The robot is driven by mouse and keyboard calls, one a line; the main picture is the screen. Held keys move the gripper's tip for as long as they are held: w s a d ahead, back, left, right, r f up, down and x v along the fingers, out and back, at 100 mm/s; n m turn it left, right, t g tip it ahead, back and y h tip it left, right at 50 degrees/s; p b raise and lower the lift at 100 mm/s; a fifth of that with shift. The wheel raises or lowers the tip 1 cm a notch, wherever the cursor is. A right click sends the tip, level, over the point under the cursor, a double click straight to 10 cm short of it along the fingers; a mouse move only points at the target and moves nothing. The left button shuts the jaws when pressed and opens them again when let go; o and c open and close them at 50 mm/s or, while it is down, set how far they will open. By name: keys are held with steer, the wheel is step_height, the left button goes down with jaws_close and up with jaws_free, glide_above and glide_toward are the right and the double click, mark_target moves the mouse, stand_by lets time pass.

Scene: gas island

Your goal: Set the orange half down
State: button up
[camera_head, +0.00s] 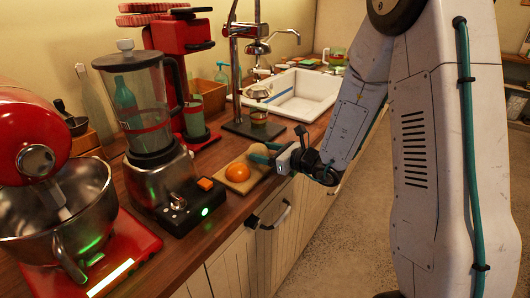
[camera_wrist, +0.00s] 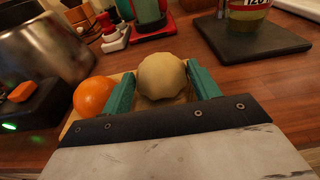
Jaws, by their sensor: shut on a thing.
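My gripper (camera_head: 265,153) reaches in from the right, low over the small wooden board (camera_head: 243,184) near the counter's front edge. In the wrist view its two teal fingers are closed on a pale beige round thing (camera_wrist: 163,78). Its face toward the camera is plain, and I cannot tell whether it is the orange half. I cannot tell whether its underside touches the board. A bright orange fruit (camera_head: 238,172) lies on the board, left of the left finger in the wrist view (camera_wrist: 94,96). Whether that fruit is whole or cut is unclear.
A blender (camera_head: 150,120) with a black base stands left of the board, with a red mixer (camera_head: 45,170) beyond. A lever press (camera_head: 252,85) on a dark plate (camera_wrist: 255,42) stands behind. The white sink (camera_head: 300,95) is farther back.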

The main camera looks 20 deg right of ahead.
steer(key=shift+f, duration=0.55)
steer(key=o, duration=1.1)
